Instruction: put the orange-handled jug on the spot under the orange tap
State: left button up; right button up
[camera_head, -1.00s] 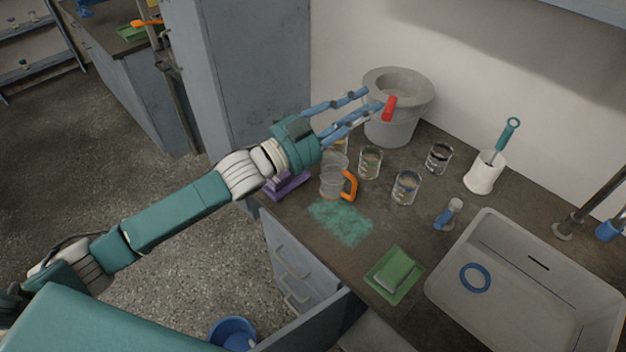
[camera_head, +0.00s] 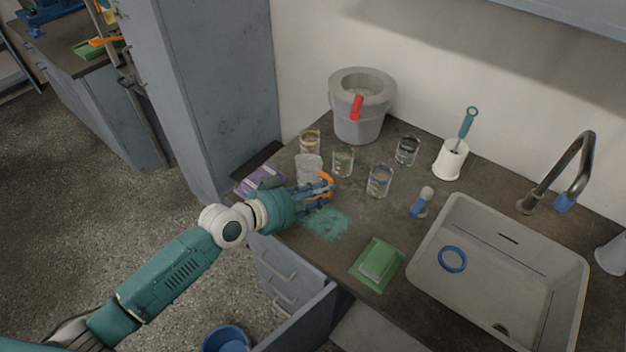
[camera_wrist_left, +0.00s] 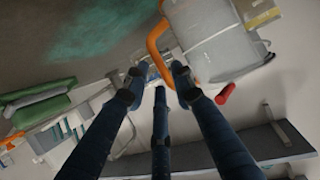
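The clear jug (camera_head: 308,168) stands on the dark counter with its orange handle (camera_head: 327,180) to the right. In the left wrist view the jug (camera_wrist_left: 218,45) fills the upper right, and its handle (camera_wrist_left: 157,45) curves just beyond my fingertips. My left gripper (camera_head: 324,187) is at the handle, its blue fingers partly covering handle and jug. In the left wrist view its fingers (camera_wrist_left: 160,80) are spread; a firm hold is not visible. An orange lever-like part (camera_head: 104,41), possibly the orange tap, shows on the far-left bench above something green (camera_head: 96,49). My right gripper is not in view.
Several glass beakers (camera_head: 380,181) stand behind and right of the jug. A grey bucket (camera_head: 362,128) with a red grip is behind. A teal powder patch (camera_head: 328,226) lies in front. A sink (camera_head: 450,309), green pad (camera_head: 378,264) and open drawer (camera_head: 300,321) are nearby.

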pick_arm(q)
jog(key=x, duration=0.4)
jog(key=shift+w+d+p, duration=0.1)
jog(key=shift+d+p, duration=0.1)
jog(key=shift+p, duration=0.1)
grip_shut()
jog(key=shift+r, duration=0.1)
